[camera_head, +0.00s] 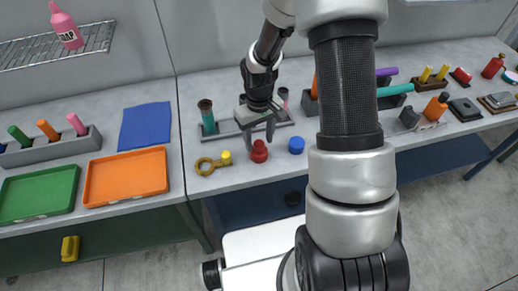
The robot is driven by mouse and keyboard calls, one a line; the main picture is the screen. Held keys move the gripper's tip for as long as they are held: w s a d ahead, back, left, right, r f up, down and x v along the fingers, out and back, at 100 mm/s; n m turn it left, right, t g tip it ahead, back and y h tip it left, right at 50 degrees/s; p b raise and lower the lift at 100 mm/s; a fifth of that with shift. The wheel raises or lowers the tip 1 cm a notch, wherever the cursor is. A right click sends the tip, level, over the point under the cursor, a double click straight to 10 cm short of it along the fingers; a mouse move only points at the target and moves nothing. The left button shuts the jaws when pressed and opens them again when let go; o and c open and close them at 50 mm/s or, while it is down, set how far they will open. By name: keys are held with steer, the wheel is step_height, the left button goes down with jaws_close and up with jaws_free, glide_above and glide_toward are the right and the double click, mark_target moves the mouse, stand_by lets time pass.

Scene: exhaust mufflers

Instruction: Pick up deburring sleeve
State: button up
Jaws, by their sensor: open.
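My gripper (257,136) points down over the middle of the workbench with its jaws apart. A small red piece (259,152) with a narrower top stands on the bench just below the fingertips, close to them; I cannot tell whether they touch it. A short blue cylinder (297,145) stands to its right. A small yellow piece (226,157) stands to its left, beside a brass ring-handled piece (206,166). None is marked, so I cannot tell which one is the deburring sleeve.
A grey rack (225,130) behind my gripper holds a teal and brown piece (207,116). My arm hides part of the bench. Orange (126,176) and green (40,193) trays and a blue cloth (146,126) lie left. Several coloured handles stand in racks at right.

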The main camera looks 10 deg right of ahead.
step_height(320, 180, down, 2)
steer(key=shift+f, duration=0.1)
steer(key=c, duration=1)
steer(key=shift+c, duration=0.2)
